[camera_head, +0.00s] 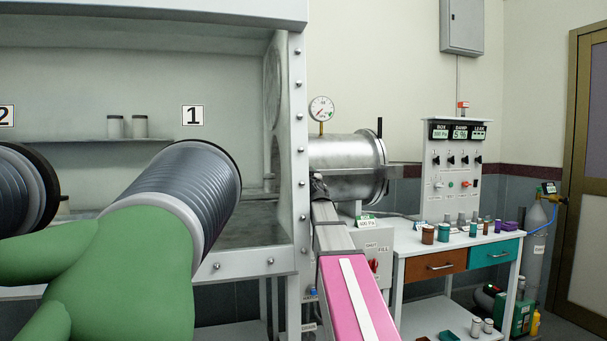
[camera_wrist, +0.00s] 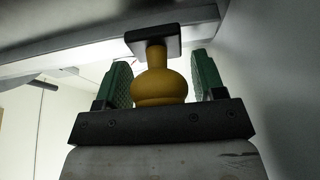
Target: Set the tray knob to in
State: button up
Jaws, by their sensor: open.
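An ochre, rounded knob (camera_wrist: 160,80) on a dark square plate (camera_wrist: 153,41) shows in the wrist view, fixed to a pale surface. It is likely the tray knob; no label or setting is visible on it. My gripper (camera_wrist: 163,66) has its two green pads apart, one on either side of the knob, with a gap at each side. In the head view my gripper (camera_head: 318,184) is small and dark at the end of my arm, by the glovebox's right edge and the metal cylinder (camera_head: 343,164). The knob is hidden there.
A glove port with a green glove (camera_head: 120,265) fills the left. A side table (camera_head: 410,243) with small jars and a switch panel (camera_head: 438,188) are further right.

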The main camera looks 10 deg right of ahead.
jog(key=v, duration=1)
jog(key=shift+s+f, duration=0.15)
jog(key=shift+s, duration=0.2)
jog(key=shift+s, duration=0.1)
